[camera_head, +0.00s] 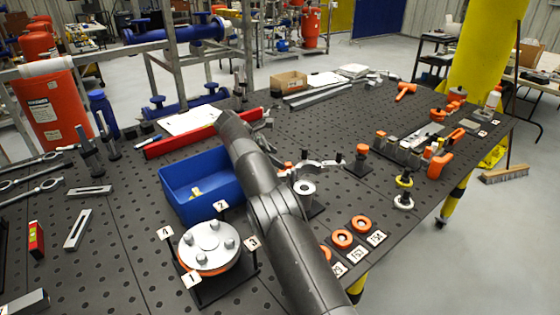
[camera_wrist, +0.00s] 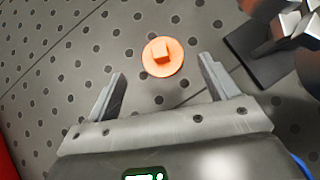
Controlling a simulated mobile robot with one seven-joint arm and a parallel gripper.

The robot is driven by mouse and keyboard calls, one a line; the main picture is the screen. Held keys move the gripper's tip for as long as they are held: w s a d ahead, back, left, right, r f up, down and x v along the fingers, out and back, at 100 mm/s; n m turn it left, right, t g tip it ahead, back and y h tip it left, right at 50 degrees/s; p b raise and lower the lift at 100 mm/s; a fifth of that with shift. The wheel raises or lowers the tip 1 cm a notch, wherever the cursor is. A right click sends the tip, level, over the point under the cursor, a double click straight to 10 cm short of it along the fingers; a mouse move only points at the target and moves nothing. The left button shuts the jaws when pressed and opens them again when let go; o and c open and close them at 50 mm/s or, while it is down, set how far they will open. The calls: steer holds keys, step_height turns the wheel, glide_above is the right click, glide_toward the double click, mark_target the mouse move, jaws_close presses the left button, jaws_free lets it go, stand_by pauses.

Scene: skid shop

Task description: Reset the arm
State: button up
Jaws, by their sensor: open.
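My arm reaches from the bottom of the head view across the perforated black table (camera_head: 120,190); it is dark grey. My gripper shows in the wrist view (camera_wrist: 162,70), with its two grey fingers spread apart and nothing between them touching. An orange round piece with a square knob (camera_wrist: 163,56) lies on the table just ahead of the fingertips, apart from them. In the head view my own arm hides most of the gripper.
A blue bin (camera_head: 185,193) stands left of my arm, near a round flange (camera_head: 208,247) with numbered tags. A red bar (camera_head: 180,141) lies behind the bin. Orange rings (camera_head: 342,239) lie right of my arm. A dark stand (camera_wrist: 258,62) is right of the gripper.

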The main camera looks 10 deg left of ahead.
steer(key=shift+r, duration=0.1)
steer(key=w+d+r+m, duration=0.2)
steer(key=d+r, duration=0.1)
steer(key=d, duration=0.3)
steer(key=w+d+r+m, duration=0.2)
steer(key=d+r, duration=0.1)
steer(key=d, duration=0.3)
steer(key=s+d+r+m+y, duration=0.4)
steer(key=s+d+r+m, duration=0.4)
steer(key=s+d+r, duration=0.7)
steer(key=s+d+r+m+y, duration=0.1)
steer(key=s+m, duration=0.1)
steer(key=s, duration=0.8)
steer(key=s+d+r+m+y, duration=0.1)
steer(key=s+m+y, duration=0.15)
steer(key=s, duration=0.75)
steer(key=s+f+m+t, duration=0.1)
steer(key=s+f+m, duration=0.2)
steer(key=s, duration=0.7)
steer(key=s+a+f+m+t, duration=0.1)
steer(key=s+f+m, duration=0.2)
steer(key=s+f, duration=0.3)
steer(key=s, duration=0.4)
steer(key=shift+a+f+y, duration=0.25)
steer(key=shift+f+y, duration=0.05)
steer(key=shift+y, duration=0.05)
